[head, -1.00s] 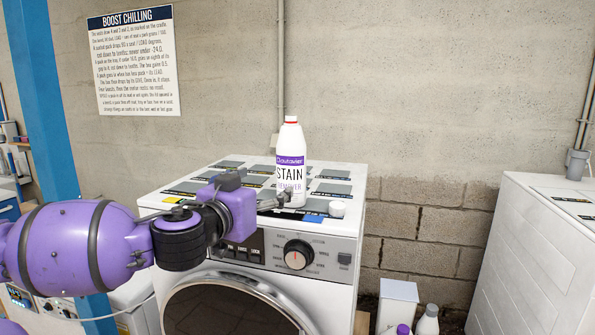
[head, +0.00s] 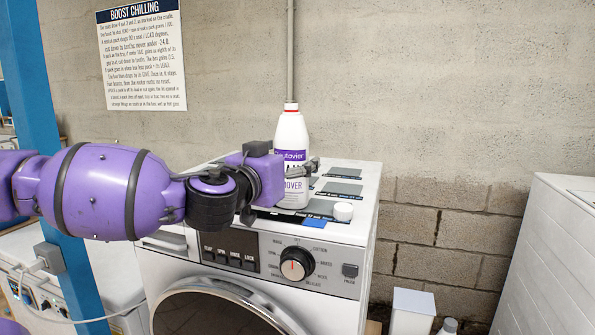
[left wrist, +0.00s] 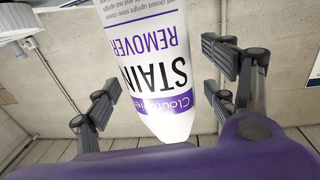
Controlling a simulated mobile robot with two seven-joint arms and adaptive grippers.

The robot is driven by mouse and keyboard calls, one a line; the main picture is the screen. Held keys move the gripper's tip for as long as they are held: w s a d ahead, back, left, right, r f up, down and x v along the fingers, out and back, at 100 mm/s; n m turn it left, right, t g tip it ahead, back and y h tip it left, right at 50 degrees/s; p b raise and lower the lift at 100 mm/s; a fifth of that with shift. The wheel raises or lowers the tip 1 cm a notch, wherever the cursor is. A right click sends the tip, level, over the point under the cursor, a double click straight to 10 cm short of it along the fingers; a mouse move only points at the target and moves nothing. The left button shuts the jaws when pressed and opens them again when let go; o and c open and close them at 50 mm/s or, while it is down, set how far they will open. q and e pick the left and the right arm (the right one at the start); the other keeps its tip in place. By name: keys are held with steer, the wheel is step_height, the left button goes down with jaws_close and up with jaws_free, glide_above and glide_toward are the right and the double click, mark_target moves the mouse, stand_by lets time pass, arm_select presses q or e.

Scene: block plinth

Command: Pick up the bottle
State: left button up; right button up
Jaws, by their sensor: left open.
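In the left wrist view the bottle (left wrist: 152,62) appears upside down between the fingers of my open left gripper (left wrist: 165,85). A gap shows on the right side between the bottle and the finger pads. My right gripper is not in view.
A second white machine (head: 545,255) stands at the right, and a blue post (head: 62,150) at the left.

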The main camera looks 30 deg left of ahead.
arm_select(q)
steer(key=shift+w+f, duration=0.2)
steer(key=shift+w, duration=0.55)
steer(key=shift+a+r, duration=0.1)
steer(key=shift+r, duration=0.15)
steer(key=c, duration=1.4)
steer(key=shift+c, duration=0.7)
steer(key=shift+r, duration=0.15)
